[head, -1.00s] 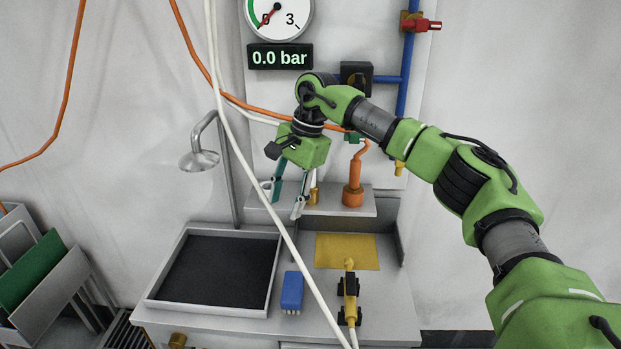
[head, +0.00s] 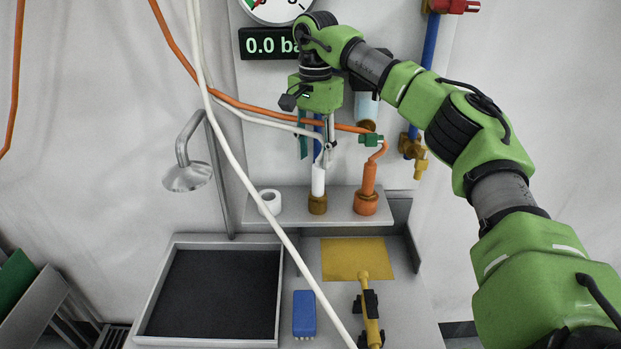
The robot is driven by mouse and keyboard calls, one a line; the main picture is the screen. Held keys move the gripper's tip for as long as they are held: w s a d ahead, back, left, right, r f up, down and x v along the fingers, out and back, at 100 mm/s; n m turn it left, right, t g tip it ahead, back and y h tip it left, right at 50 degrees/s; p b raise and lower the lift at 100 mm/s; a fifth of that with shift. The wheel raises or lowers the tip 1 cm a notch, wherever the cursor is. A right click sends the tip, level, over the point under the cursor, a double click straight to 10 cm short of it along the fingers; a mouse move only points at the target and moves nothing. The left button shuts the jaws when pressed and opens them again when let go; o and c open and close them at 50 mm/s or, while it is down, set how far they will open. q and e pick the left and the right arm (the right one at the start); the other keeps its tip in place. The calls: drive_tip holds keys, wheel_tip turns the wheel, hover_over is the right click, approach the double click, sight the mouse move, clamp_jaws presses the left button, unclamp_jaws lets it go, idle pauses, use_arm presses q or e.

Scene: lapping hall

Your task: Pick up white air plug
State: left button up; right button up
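The white air plug (head: 318,181) stands upright in a brass socket (head: 317,204) on the small shelf. A thin white hose bends down into its top. My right gripper (head: 315,159) points down just above the plug, its two fingers apart. One finger is at the left of the plug's upper end and the other at its right. I cannot tell whether either finger touches the plug or hose. My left gripper is not in view.
An orange plug (head: 369,179) with its hose stands close at the right. A white tape roll (head: 269,202) is at the left. A white hose (head: 237,165) crosses in front. Below are a black-lined tray (head: 157,294), a blue block (head: 304,314) and a yellow tool (head: 371,318).

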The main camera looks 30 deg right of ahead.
sight(318, 176)
drive_tip(key=f, duration=0.1)
drive_tip(key=s+f+p, duration=0.1)
drive_tip(key=shift+d+f, duration=0.2)
drive_tip(key=shift+f, duration=0.1)
wheel_tip(318, 176, down, 4)
drive_tip(key=shift+w+d+r+p, duration=0.1)
drive_tip(key=shift+d+r+p, duration=0.1)
drive_tip(key=shift+p, duration=0.5)
drive_tip(key=shift+w+f, duration=0.1)
drive_tip(key=shift+f, duration=0.15)
drive_tip(key=shift+a, duration=0.1)
drive_tip(key=c, duration=0.9)
clamp_jaws()
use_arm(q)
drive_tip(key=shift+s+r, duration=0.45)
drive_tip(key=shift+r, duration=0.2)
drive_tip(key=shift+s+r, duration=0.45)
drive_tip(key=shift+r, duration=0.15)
